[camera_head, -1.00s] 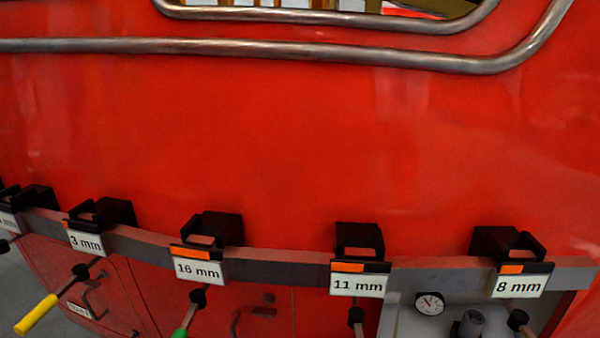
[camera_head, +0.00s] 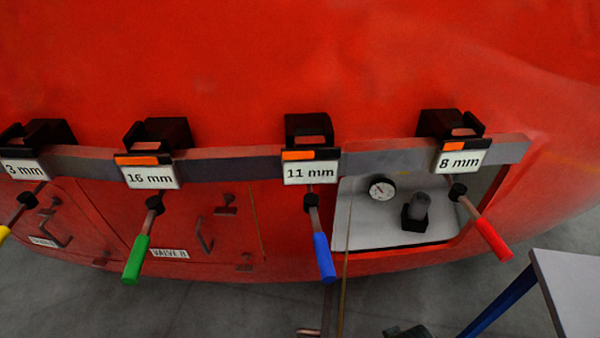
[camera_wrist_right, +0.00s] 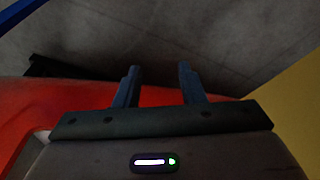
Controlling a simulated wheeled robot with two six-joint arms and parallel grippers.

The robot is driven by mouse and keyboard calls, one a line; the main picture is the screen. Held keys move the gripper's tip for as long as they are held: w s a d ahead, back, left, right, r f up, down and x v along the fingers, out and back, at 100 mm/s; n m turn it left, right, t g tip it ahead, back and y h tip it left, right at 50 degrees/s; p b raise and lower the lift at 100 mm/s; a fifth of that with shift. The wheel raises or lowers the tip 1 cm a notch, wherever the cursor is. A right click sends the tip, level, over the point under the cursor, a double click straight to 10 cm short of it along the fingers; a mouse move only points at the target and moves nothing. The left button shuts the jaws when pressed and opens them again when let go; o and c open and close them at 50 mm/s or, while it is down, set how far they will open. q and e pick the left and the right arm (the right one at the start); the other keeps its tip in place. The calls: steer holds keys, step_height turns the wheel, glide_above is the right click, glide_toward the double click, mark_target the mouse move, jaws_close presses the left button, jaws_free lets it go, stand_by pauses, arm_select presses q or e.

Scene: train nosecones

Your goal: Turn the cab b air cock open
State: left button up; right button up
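An open compartment (camera_head: 360,222) in the red nosecone shows at centre right in the head view. It holds a round white gauge (camera_head: 382,188) and a grey-and-black fitting (camera_head: 417,207). I cannot tell whether this fitting is the cab b air cock. A closed red panel to its left carries a "VALVE B" label (camera_head: 169,254) and a small dark handle (camera_head: 204,236). My right gripper (camera_wrist_right: 158,70) is open and empty in the right wrist view, with grey floor beyond its fingers. My left gripper is not in view.
A grey rail (camera_head: 233,169) holds tools tagged by size: green-handled (camera_head: 137,260), blue-handled (camera_head: 323,258) and red-handled (camera_head: 493,239). The blue and red ones hang near the compartment. A table (camera_head: 575,290) with a blue leg stands at lower right.

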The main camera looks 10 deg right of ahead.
steer(key=s+d+f+g, duration=0.1)
steer(key=s+f, duration=0.2)
steer(key=f, duration=0.9)
steer(key=s+d+f, duration=0.1)
steer(key=s+f, duration=0.1)
steer(key=f, duration=1.1)
steer(key=s+d+f+g, duration=0.1)
steer(key=s+f, duration=1.2)
steer(key=s, duration=0.2)
steer(key=shift+s+f, duration=0.15)
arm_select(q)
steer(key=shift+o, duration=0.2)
